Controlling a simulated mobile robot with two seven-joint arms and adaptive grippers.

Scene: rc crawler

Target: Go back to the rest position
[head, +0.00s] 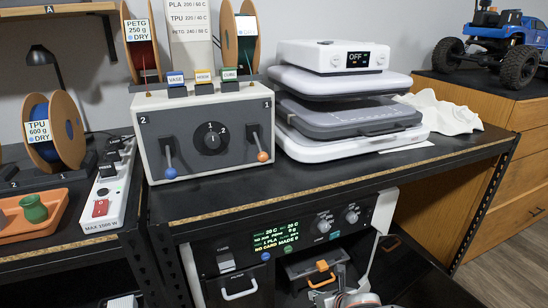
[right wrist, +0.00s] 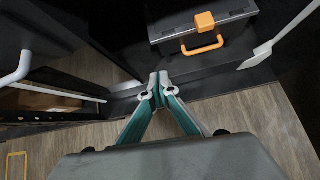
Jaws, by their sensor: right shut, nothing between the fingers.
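My right gripper (head: 342,274) shows at the bottom of the head view, in front of the open lower part of the machine under the bench. In the right wrist view my right gripper (right wrist: 160,80) has its two teal-sided fingers closed together at the tips, with nothing between them. Below the tips that view shows wood-look floor. A dark drawer with an orange handle (right wrist: 202,43) is just beyond the fingertips; the handle also shows in the head view (head: 320,280), beside the gripper. My left gripper is in neither view.
The machine's display panel (head: 275,239) sits under the black bench top (head: 330,176). A white handle (head: 239,289) juts out at left. On the bench stand a lever box (head: 190,160) and a stacked white-grey machine (head: 345,100). Floor (head: 510,270) is clear at right.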

